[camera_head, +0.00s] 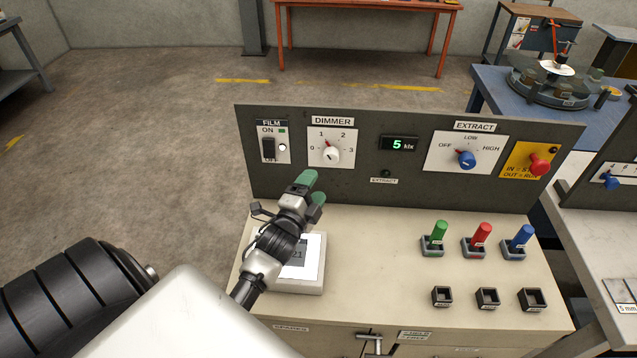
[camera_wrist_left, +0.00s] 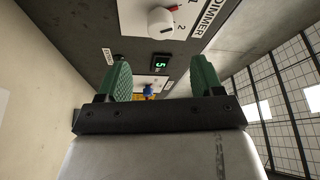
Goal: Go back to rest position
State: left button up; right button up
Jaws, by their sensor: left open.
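My left gripper (camera_head: 313,188) is in front of the dark control panel (camera_head: 370,190), above the left part of the beige bench. Its green fingertips point up toward the panel, below the dimmer knob (camera_head: 331,154). In the left wrist view its two green fingers (camera_wrist_left: 158,85) stand apart with nothing between them. The dimmer knob also shows in that view (camera_wrist_left: 162,20), beyond the fingers and apart from them. The display (camera_head: 398,144) reads 5 klx. My right gripper is in neither view.
A white device (camera_head: 312,262) lies under my left gripper, partly hidden. Green (camera_head: 440,231), red (camera_head: 481,233) and blue (camera_head: 522,237) handles stand in holders at right, with black square sockets (camera_head: 487,298) in front. An extract knob (camera_head: 466,159) and red button (camera_head: 539,164) are on the panel.

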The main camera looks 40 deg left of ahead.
pick_arm(q)
jog(key=s+d+f+n+g+h, duration=0.25)
jog(key=s+d+n+g, duration=0.45)
jog(key=s, duration=0.6)
jog(key=s+d+f+n+g+h, duration=0.1)
jog(key=s+d+f+n+g, duration=0.25)
jog(key=s+d+g, duration=0.75)
jog(key=s+a+f+t+b, duration=0.1)
jog(key=a+f, duration=0.1)
jog(key=f, duration=1.1)
jog(key=s+a+f, duration=0.1)
jog(key=f, duration=1.2)
jog(key=s+a+f+g+b, duration=0.1)
jog(key=s+a+f, duration=0.2)
jog(key=s+f, duration=1.3)
jog(key=shift+s+f, duration=0.3)
jog(key=shift+f, duration=0.3)
